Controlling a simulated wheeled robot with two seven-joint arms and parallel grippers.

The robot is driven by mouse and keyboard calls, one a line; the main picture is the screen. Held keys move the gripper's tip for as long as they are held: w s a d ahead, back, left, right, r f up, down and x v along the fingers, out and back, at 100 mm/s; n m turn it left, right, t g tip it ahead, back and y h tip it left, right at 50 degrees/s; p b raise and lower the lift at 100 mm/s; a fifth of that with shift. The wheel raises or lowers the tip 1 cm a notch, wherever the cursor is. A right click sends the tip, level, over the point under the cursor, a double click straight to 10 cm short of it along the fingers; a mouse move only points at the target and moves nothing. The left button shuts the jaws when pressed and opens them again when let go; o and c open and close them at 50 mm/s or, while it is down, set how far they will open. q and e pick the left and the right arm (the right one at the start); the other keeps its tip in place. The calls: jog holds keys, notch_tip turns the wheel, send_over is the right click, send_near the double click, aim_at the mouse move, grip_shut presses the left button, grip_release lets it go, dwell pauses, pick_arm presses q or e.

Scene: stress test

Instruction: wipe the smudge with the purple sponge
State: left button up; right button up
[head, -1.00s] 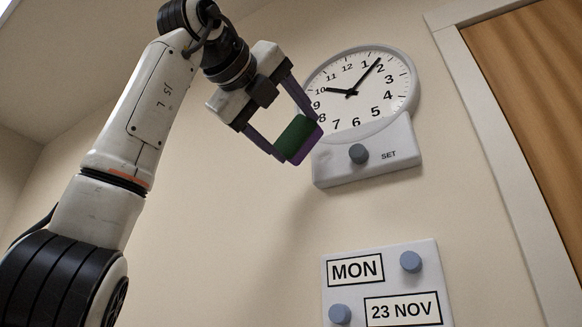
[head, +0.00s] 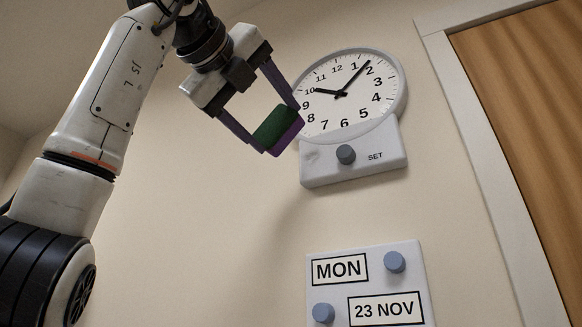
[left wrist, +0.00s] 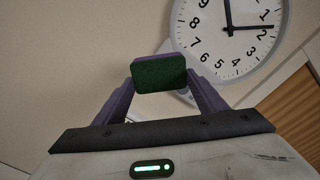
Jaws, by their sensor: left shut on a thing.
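The purple sponge (head: 289,134) has a dark green pad on one face. My left gripper (head: 275,126) is shut on it, a finger at each end, and holds it up just left of the clock's lower panel. In the left wrist view the sponge (left wrist: 159,74) shows its green face between the fingers. A faint greyish mark, possibly the smudge (head: 312,155), shows on the panel left of its knob. The sponge looks apart from this mark, but its distance from the wall is hard to tell. My right gripper is out of view.
A round wall clock (head: 349,93) sits above its grey panel (head: 375,172) with a dark knob (head: 346,155). Below is a calendar board (head: 375,277) with blue-grey knobs. A wooden door (head: 530,110) with a pale frame stands right. The wall between panel and board is bare.

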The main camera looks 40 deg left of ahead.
aim_at(289, 141)
pick_arm(q)
jog(key=shift+p+x, duration=0.65)
jog(key=shift+x, duration=2.5)
jog(key=shift+w, duration=0.3)
jog(key=shift+x, duration=1)
jog(key=shift+w+d, duration=0.3)
jog(key=shift+d, duration=0.6)
jog(key=shift+w+d, duration=0.25)
jog(key=shift+d, duration=0.7)
jog(key=shift+w, duration=0.15)
jog(key=shift+s+a, duration=0.25)
jog(key=shift+a, duration=0.4)
jog(key=shift+s+a, duration=0.2)
jog(key=shift+a, duration=0.45)
jog(key=shift+s+a, duration=0.25)
jog(key=shift+a, duration=0.4)
